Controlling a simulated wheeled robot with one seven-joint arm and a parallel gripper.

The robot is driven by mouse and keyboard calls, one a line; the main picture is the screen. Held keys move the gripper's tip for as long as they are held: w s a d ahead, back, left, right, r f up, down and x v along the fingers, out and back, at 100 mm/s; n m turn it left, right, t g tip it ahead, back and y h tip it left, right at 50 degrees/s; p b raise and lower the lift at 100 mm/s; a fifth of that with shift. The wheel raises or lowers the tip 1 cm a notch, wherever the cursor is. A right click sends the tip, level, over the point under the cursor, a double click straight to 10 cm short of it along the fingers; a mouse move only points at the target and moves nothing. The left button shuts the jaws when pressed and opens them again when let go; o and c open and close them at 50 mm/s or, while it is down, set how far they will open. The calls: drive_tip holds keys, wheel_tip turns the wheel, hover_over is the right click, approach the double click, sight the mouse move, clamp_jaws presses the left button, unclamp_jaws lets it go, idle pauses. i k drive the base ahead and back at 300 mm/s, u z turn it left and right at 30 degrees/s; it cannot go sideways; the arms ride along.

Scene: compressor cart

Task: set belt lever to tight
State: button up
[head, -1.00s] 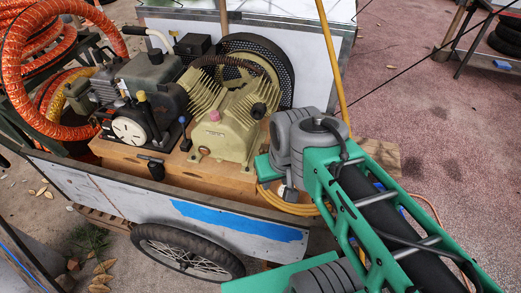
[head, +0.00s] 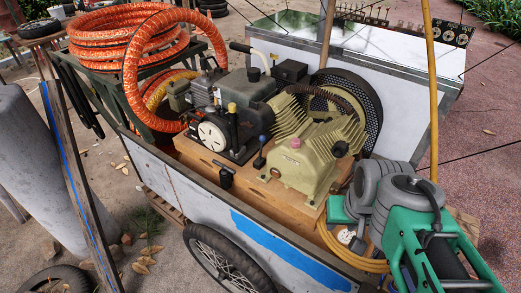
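The compressor cart (head: 185,185) carries an engine with a white round recoil cover (head: 213,136) and a cream finned compressor (head: 305,165). A mesh guard (head: 362,100) stands behind the compressor. A short lever with a dark blue knob (head: 262,139) stands between engine and compressor. A black handle (head: 225,176) sits at the front edge of the wooden deck. A bent pipe or lever with a black grip (head: 241,47) rises behind the engine. No label is readable, so I cannot tell which is the belt lever.
Coiled orange hose (head: 125,38) lies on a rack at the cart's left. A yellow pole (head: 430,90) stands near my arm. A yellow hose (head: 345,258) is looped at the cart's right end. A grey cylinder (head: 35,165) and wooden post (head: 75,180) stand at left.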

sight(263, 138)
drive_tip(key=k, duration=1.3)
drive_tip(key=u, duration=0.65)
drive_tip(key=i, duration=0.55)
drive_tip(key=u, duration=1.2)
drive_tip(key=i, duration=1.3)
drive_tip(key=z, duration=0.15)
